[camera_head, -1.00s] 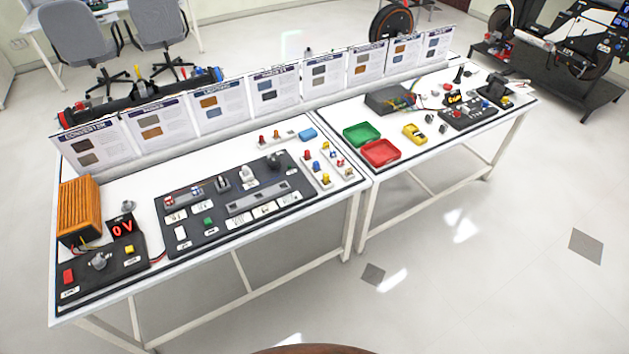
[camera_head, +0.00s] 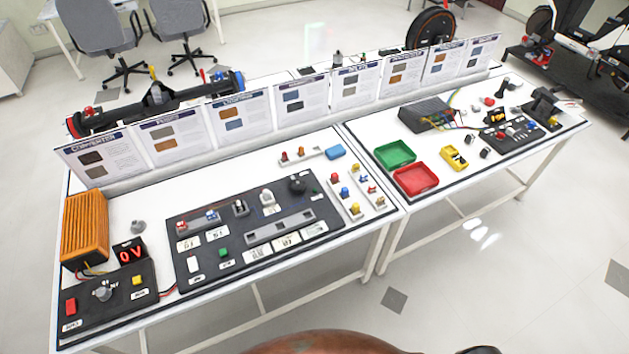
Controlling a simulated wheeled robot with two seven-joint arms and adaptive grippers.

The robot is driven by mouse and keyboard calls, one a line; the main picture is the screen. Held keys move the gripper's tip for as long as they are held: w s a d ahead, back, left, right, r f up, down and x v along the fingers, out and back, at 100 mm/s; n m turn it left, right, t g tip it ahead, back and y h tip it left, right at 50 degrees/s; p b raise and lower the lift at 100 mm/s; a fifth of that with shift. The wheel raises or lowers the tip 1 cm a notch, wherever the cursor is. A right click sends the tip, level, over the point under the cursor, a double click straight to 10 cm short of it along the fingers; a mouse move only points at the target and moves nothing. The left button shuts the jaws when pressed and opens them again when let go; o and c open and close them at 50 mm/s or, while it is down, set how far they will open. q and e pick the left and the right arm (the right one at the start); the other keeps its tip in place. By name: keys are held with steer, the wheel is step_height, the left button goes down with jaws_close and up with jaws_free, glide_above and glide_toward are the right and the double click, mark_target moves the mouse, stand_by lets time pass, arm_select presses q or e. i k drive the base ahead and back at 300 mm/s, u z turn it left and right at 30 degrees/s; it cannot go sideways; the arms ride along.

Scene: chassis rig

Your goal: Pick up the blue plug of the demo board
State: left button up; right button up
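The dark demo board (camera_head: 215,262) lies on the left white table with switches, sockets and labels on it. Right of it stand two small pale strips with coloured plugs. On the nearer strip, a small blue plug (camera_head: 344,191) stands between a red plug (camera_head: 333,178) and a yellow plug (camera_head: 355,209). The other strip (camera_head: 366,185) carries several more small coloured pieces, too small to tell apart well. Neither of my grippers is in view.
A blue block (camera_head: 335,152) lies behind the plugs. A control panel (camera_head: 125,300) and an orange ribbed box (camera_head: 86,228) are at the left. Green (camera_head: 395,155) and red (camera_head: 415,180) trays sit on the right table. Upright info cards (camera_head: 240,122) line the back.

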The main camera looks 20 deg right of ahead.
mark_target(344, 191)
steer(key=z, duration=0.05)
steer(key=i, duration=0.95)
steer(key=z, duration=0.4)
